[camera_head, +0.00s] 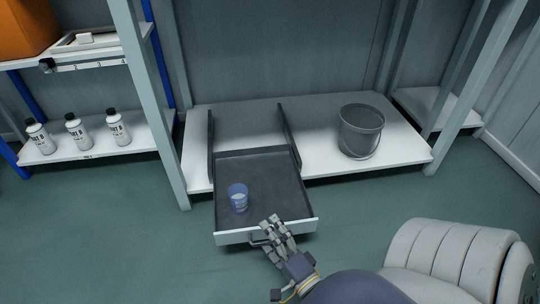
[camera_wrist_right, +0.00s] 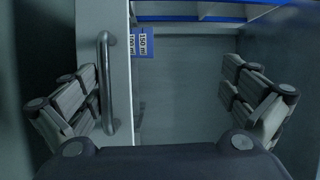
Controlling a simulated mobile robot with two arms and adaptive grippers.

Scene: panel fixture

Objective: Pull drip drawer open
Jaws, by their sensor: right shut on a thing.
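The drip drawer (camera_head: 265,175) is pulled out from the white base shelf on dark side rails, with its dark tray exposed. Its white front (camera_head: 232,238) carries a metal bar handle (camera_head: 258,240), which also shows in the right wrist view (camera_wrist_right: 107,80). A clear bluish cup (camera_head: 238,198) stands upright in the drawer's left part. My left gripper is not in view.
A grey bucket (camera_head: 361,130) stands on the base shelf (camera_head: 320,165) right of the drawer. Grey posts (camera_head: 150,100) frame the fixture. Several white bottles (camera_head: 78,131) stand on the left rack. The green floor left of the drawer is clear.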

